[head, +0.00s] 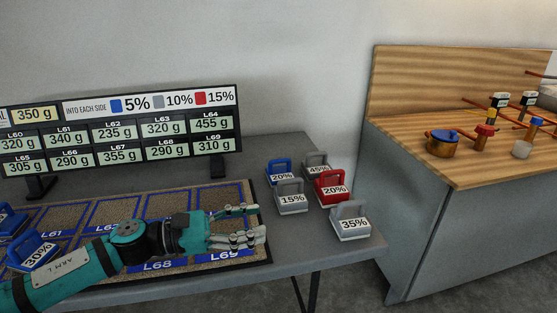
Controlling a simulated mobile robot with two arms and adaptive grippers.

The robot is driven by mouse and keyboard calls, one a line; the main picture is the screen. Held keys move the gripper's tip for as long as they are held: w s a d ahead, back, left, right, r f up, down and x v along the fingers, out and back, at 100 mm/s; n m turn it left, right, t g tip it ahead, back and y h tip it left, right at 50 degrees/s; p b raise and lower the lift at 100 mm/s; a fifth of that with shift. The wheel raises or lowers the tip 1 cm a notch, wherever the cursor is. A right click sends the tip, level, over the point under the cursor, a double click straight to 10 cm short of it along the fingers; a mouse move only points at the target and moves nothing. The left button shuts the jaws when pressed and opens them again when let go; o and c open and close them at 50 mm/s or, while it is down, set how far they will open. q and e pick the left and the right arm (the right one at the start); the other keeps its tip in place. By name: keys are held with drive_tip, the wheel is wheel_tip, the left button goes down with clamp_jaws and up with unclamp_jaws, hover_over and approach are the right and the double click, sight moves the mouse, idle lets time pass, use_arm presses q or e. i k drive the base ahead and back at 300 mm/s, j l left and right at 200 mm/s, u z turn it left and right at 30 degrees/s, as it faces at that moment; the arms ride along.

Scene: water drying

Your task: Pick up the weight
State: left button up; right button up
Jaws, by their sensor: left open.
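Several weights with handles stand at the right end of the grey table: a blue 20% weight (280,173), a grey 45% weight (317,166), a grey 15% weight (291,198), a red 20% weight (332,189) and a grey 35% weight (351,223). A blue 30% weight (34,252) and another blue weight (10,222) are at the far left, partly behind my arm. My left gripper (252,224) is open and empty above the mat near the L69 cell, left of the 15% and 35% weights and apart from them. My right gripper is not in view.
The mat (262,193) has blue-outlined labelled cells. A sign board (140,133) listing gram values stands behind it. A wooden-topped counter (400,135) with a pot (442,146) and small items is at the right, across a gap from the table.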

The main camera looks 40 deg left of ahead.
sight(274, 174)
drive_tip(key=i+j, duration=0.9)
drive_tip(key=j, duration=0.2)
